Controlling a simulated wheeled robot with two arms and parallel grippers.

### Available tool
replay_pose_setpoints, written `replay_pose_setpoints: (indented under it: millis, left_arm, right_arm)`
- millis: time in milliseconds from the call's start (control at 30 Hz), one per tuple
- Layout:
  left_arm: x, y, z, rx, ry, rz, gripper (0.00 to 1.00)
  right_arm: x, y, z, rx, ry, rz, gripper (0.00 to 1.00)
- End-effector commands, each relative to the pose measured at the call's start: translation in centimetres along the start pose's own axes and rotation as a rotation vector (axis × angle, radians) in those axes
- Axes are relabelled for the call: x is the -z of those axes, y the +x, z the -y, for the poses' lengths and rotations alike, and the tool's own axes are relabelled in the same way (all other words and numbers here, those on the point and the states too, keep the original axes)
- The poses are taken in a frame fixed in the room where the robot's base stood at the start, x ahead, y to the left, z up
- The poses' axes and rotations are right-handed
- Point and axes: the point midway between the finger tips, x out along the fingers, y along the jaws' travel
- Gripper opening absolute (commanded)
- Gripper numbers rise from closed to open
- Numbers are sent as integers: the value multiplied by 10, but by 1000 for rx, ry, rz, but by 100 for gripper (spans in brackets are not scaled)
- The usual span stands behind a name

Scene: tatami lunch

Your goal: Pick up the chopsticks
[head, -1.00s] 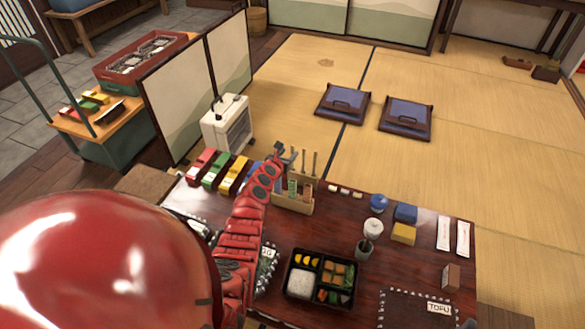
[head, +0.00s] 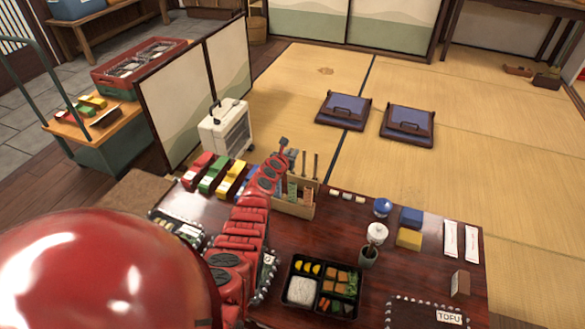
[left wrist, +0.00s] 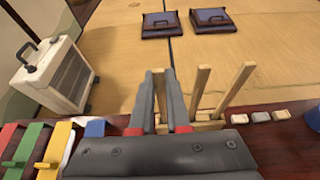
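The chopsticks are thin wooden sticks (head: 315,166) standing upright in a wooden holder (head: 294,210) at the table's back edge. In the left wrist view, two bare sticks (left wrist: 200,88) stand to the right of my fingers. My left gripper (head: 284,150) is at the left side of the holder. In the left wrist view, its two grey fingers (left wrist: 164,85) stand on either side of another wooden stick (left wrist: 160,98). I cannot tell whether they press on it. The lower ends of the sticks are hidden. My right gripper is not in view.
Red, green and yellow blocks (head: 213,174) lie left of the holder. A white heater (head: 226,130) stands behind them.

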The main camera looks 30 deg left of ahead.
Motion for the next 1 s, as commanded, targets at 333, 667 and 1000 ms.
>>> replay_pose_setpoints:
  millis: [333,667,1000]
  left_arm:
    - [-3,-1,0,0,0,0,0]
    - [-57,-23,1,1,1,2,0]
    - [-95,-39,1,2,0,-1,0]
  right_arm:
    - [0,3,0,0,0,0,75]
    - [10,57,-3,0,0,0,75]
    - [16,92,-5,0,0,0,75]
